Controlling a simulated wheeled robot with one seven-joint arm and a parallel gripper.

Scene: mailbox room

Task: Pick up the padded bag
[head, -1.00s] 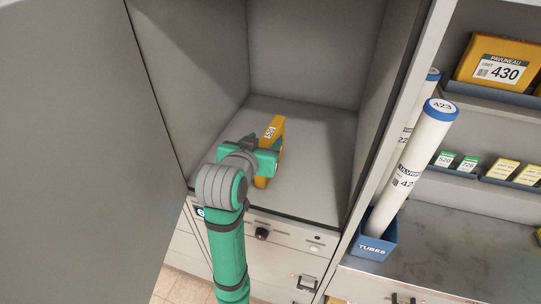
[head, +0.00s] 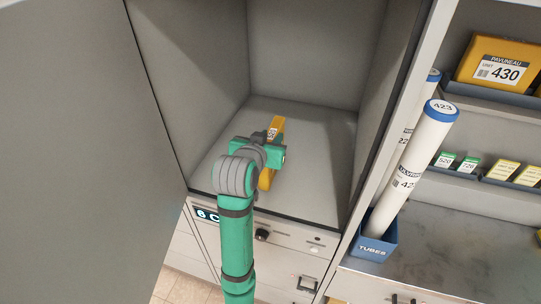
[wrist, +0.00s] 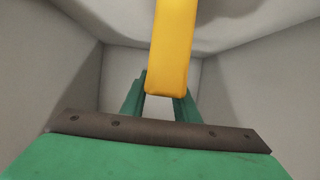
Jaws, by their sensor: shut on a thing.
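The padded bag (head: 277,125) is yellow-orange with a white label, inside the open grey locker compartment (head: 312,185). In the head view my gripper (head: 268,152) reaches into the compartment and covers the bag's middle, so the bag shows above and below it. In the wrist view the yellow bag (wrist: 173,45) stands out between the green fingers (wrist: 158,95). My gripper is shut on the bag. Whether the bag still touches the compartment floor is hard to tell.
The locker door (head: 75,150) stands open at left. Side walls close in the compartment. To the right, white tubes (head: 418,150) lean in a blue tubes holder (head: 375,240), beside shelves with a yellow parcel marked 430 (head: 502,62). The compartment floor around the bag is bare.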

